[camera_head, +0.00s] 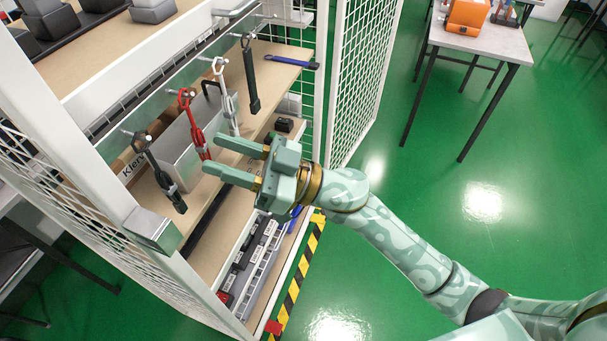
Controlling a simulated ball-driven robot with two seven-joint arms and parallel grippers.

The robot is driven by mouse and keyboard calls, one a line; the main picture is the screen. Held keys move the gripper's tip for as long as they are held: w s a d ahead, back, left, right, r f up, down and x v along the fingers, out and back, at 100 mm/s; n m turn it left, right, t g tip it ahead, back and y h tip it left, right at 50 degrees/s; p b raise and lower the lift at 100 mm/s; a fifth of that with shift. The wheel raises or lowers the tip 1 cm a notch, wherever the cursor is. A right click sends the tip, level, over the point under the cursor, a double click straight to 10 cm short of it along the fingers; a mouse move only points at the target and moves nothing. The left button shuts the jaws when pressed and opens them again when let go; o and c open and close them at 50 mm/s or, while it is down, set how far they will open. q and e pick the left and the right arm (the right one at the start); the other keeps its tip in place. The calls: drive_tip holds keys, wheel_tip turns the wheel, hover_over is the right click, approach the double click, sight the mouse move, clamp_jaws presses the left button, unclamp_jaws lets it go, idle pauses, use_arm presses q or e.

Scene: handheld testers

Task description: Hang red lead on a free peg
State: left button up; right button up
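The red lead (194,122) hangs from a peg on the metal rail (174,90) of the caged shelf unit, between a black lead (163,174) on its left and a white lead (225,98) on its right. A second black lead (251,75) hangs further right. My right gripper (213,154) is open, with its two fingers pointing left at the lower end of the red lead. I cannot tell whether the fingertips touch it or reach around it. A bare peg tip seems to show near the rail's far end (268,15). My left gripper is not in view.
A grey box (180,150) stands on the shelf behind the leads. A blue-handled item (292,61) lies on the shelf at the far end. The open mesh door (358,75) stands behind my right gripper. A table (490,42) stands at the upper right; green floor lies clear between.

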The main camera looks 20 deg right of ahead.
drive_tip(key=v, duration=1.5)
drive_tip(key=w+d+f+m+t+h, duration=0.2)
drive_tip(key=w+d+f+t+h, duration=0.3)
drive_tip(key=f, duration=0.4)
drive_tip(key=w+d+f+m+t+h, duration=0.25)
drive_tip(key=w+d+f+h, duration=0.2)
drive_tip(key=f+h, duration=0.35)
drive_tip(key=s+d+f+m+g+h, duration=0.1)
drive_tip(key=s+d+f+g+h, duration=0.25)
drive_tip(key=f, duration=0.65)
drive_tip(key=s+d+f+m+g+h, duration=0.15)
drive_tip(key=s+d+f, duration=0.4)
drive_tip(key=f, duration=0.55)
drive_tip(key=s+d+f+m+g+h, duration=0.1)
drive_tip(key=s+f+g+h, duration=0.15)
drive_tip(key=s+f, duration=0.55)
drive_tip(key=s+d+f+g+h, duration=0.1)
drive_tip(key=s+f+g, duration=0.3)
drive_tip(key=s, duration=0.6)
drive_tip(key=s+a+f+m+g, duration=0.1)
drive_tip(key=s+a+f+g, duration=0.1)
drive_tip(key=s, duration=0.9)
drive_tip(key=s+a+f+m+g, duration=0.1)
drive_tip(key=s+a, duration=0.4)
drive_tip(key=s, duration=0.6)
wheel_tip(320, 180, down, 2)
drive_tip(key=shift+s+f+g, duration=0.1)
drive_tip(key=shift+s+g, duration=0.2)
drive_tip(key=shift+g, duration=0.2)
